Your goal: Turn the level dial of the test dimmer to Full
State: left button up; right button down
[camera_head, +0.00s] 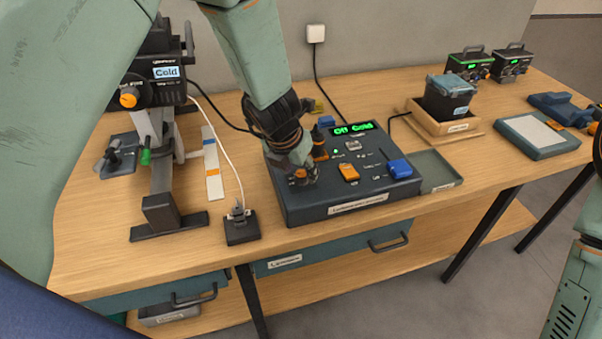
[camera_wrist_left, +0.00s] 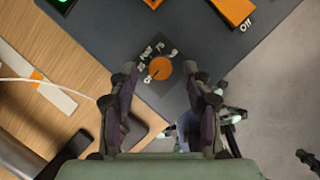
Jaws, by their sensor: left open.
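The test dimmer (camera_head: 345,207) is a dark box on the bench with a green display reading "Off Cold". Its level dial (camera_wrist_left: 160,68) is a round orange knob on a dark plate with a printed scale, seen in the left wrist view. A dark mark on the knob seems to point to the lower left. My left gripper (camera_wrist_left: 163,80) is open, one finger on each side of the dial, apart from it in that view. In the head view my left gripper (camera_head: 298,174) is over the box's left end and largely hides the dial. My right gripper is out of view.
An orange rocker switch (camera_head: 348,173) and a blue block (camera_head: 400,169) are on the box top. A small socket block (camera_head: 242,227) with a white cable sits near the front edge. A shallow tray (camera_head: 437,171) adjoins the box.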

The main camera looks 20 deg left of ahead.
pick_arm(q)
jog(key=shift+x, duration=0.8)
jog(key=shift+s+d+r, duration=0.15)
jog(key=shift+s+r, duration=0.05)
jog(key=shift+w+a+f, duration=0.2)
jog(key=shift+w+f, duration=0.05)
jog(key=c, duration=0.5)
jog(key=shift+s+d+r, duration=0.1)
jog(key=shift+d, duration=0.05)
jog(key=shift+c, duration=1.4)
grip_shut()
